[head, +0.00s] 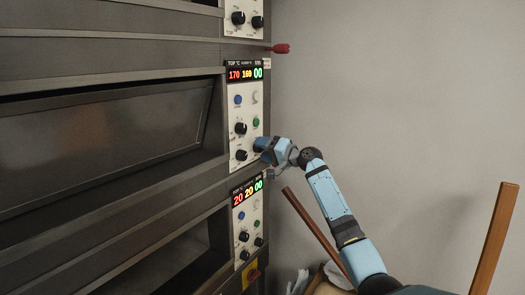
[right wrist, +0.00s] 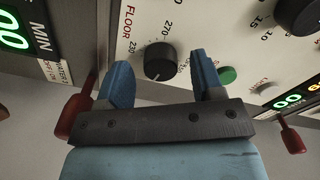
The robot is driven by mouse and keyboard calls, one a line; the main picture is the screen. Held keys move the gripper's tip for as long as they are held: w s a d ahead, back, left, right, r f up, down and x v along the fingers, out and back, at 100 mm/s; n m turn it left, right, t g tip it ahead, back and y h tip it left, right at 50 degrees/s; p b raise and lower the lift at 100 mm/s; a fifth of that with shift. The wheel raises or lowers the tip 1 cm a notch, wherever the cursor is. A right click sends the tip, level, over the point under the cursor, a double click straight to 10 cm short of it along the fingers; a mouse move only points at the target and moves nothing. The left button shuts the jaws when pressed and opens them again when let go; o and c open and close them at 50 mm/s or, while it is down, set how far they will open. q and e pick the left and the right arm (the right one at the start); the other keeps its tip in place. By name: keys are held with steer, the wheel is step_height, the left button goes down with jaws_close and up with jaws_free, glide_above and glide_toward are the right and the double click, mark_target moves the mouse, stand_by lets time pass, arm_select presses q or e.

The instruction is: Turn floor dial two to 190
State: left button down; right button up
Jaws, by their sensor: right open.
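That panel's display (head: 244,74) reads 170 in red, 160 in yellow and 00 in green. In the right wrist view the black knob (right wrist: 160,62) sits beside the word FLOOR, with 230 and 270 on its scale. My right gripper (head: 261,149) is at the panel's right edge, close to the knob. In the right wrist view its two blue fingers (right wrist: 158,68) are apart, with the knob showing between and beyond them; contact cannot be told. My left gripper is not in view.
Another black knob (head: 240,128) and a green button (head: 256,122) are above the floor dial. The lower panel's display (head: 246,192) reads 20, 20 and 00. A red handle (head: 281,48) juts out higher up. Wooden poles (head: 494,238) stand at right before a bare wall.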

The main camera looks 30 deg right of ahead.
steer(key=b+v, duration=0.2)
steer(key=v, duration=1.1)
steer(key=shift+b, duration=0.35)
steer(key=s+a+f+n+g+h+p, duration=0.1)
steer(key=s+a+f, duration=0.3)
steer(key=f, duration=0.6)
steer(key=s+a+f+n+g+h+p, duration=0.1)
steer(key=a+f+g, duration=0.1)
steer(key=a+f, duration=0.6)
steer(key=s+a+f+n+g+h+p, duration=0.1)
steer(key=s+a+f, duration=0.2)
steer(key=f, duration=0.8)
steer(key=s+a+f+n+g+p, duration=0.15)
steer(key=s+a+f+n, duration=0.25)
steer(key=s+a+f, duration=0.7)
steer(key=s+a+f+n+p, duration=0.1)
steer(key=s+a, duration=0.3)
steer(key=s, duration=0.4)
steer(key=s+a+f+n, duration=0.1)
steer(key=s+a+n, duration=0.1)
steer(key=s+a, duration=0.3)
steer(key=s, duration=0.4)
steer(key=shift+s+a+f+h+p, duration=0.15)
steer(key=shift+a+f+h+p, duration=0.15)
steer(key=shift+a+h+p, duration=0.1)
